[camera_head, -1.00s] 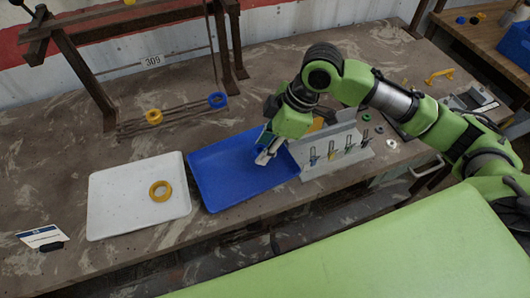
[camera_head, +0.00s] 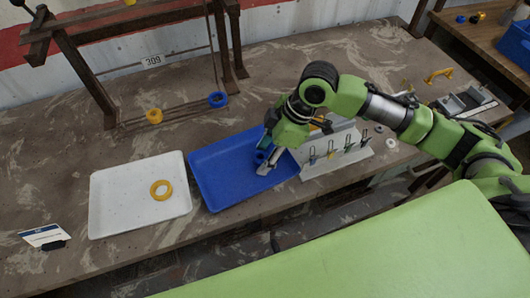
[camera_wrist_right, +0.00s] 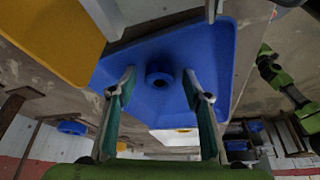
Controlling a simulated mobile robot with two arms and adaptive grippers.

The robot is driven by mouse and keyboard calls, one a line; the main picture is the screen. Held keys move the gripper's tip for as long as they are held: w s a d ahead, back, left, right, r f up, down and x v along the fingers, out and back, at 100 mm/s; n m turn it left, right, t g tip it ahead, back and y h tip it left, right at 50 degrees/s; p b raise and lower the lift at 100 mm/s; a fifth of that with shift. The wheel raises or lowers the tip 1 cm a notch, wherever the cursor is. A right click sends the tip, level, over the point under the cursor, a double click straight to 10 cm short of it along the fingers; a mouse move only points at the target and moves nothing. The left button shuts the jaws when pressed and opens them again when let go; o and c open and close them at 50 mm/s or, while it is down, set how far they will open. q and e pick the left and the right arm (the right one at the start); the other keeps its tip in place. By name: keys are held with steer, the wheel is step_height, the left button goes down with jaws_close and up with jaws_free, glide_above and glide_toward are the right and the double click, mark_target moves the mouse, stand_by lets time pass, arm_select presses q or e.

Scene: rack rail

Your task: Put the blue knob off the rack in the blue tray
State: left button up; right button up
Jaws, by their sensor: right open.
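A blue knob (camera_head: 261,157) sits in the right part of the blue tray (camera_head: 225,180). My right gripper (camera_head: 268,163) is open above it. In the right wrist view, the blue knob (camera_wrist_right: 160,74) shows on the blue tray (camera_wrist_right: 205,50), between and beyond the spread fingers (camera_wrist_right: 158,85), with clear gaps on both sides. Another round blue piece (camera_head: 217,99) is on the low rail of the rack, to the right of a yellow one (camera_head: 154,116). My left gripper is not in view.
A white tray (camera_head: 120,205) with a yellow ring (camera_head: 161,189) stands left of the blue tray. A grey holder (camera_head: 330,168) with several small upright pieces stands close on the right. A dark rack frame (camera_head: 85,70) rises at the back left.

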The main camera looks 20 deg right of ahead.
steer(key=v, duration=1.2)
steer(key=shift+r, duration=0.15)
